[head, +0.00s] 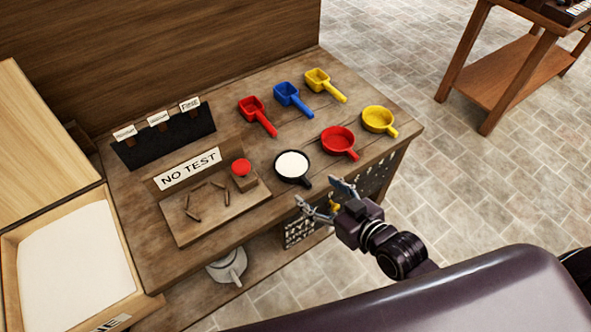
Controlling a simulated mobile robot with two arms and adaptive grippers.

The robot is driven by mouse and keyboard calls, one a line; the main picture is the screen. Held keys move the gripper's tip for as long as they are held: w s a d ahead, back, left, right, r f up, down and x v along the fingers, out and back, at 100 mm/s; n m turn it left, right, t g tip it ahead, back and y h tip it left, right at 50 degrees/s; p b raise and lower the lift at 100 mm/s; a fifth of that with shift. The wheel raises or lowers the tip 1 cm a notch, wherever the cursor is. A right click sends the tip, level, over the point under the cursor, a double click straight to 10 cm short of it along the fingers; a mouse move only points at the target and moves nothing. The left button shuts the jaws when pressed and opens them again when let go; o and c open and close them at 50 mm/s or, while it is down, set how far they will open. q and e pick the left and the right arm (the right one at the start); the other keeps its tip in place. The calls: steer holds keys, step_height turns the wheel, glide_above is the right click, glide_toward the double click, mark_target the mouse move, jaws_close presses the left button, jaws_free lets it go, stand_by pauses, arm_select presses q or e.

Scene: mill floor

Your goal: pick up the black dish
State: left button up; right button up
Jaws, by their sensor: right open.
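The black dish (291,181) is a small round pan with a short handle, standing upright on the wooden workbench (232,222) near its front edge. Its inside shows white. The handle points toward the lower right. My right gripper (319,196) is open and empty, its two fingers spread just beyond the bench's front edge, close to the dish's handle and apart from it in the picture. I cannot tell its exact height over the bench. My left gripper is not in view.
A red dish (338,139) and a yellow dish (378,118) stand right of the black one. Red (252,107), blue (288,94) and yellow (320,79) scoops lie behind. A "NO TEST" board (190,169) with a red button (241,167) is at left.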

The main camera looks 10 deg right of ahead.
mark_target(308, 183)
steer(key=shift+w+a, duration=0.5)
steer(key=shift+w, duration=0.4)
steer(key=shift+d+f+p+x, duration=0.15)
steer(key=shift+p+x, duration=0.15)
steer(key=shift+x, duration=1.2)
steer(key=shift+d+f+p+x, duration=0.15)
steer(key=shift+p+x, duration=0.15)
steer(key=shift+x, duration=1.25)
steer(key=shift+s+r, duration=0.1)
jaws_close()
